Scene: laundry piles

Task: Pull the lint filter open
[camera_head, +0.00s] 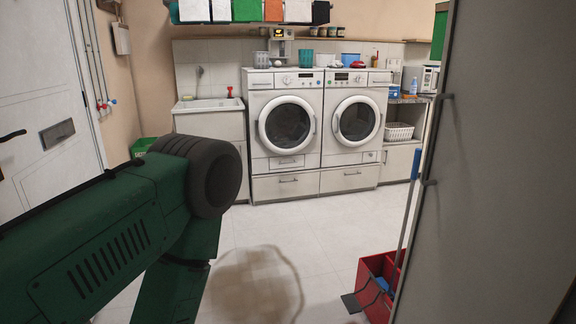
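Two white front-loading machines stand side by side against the back wall, the left machine (286,125) and the right machine (355,118). Both round doors look shut. Small rectangular flaps show low on the fronts, one on the left machine (287,162) and one on the right machine (369,157); both look closed. I cannot tell which one is the lint filter. A green arm of mine crosses the left foreground, well in front of the machines. Neither gripper shows in this view.
A tall grey panel (500,170) fills the right side. A red bin (372,275) with a long handle stands beside it. A brown stain (252,285) lies on the floor. Tiled floor before the machines (300,225) is clear. A sink (208,106) stands left.

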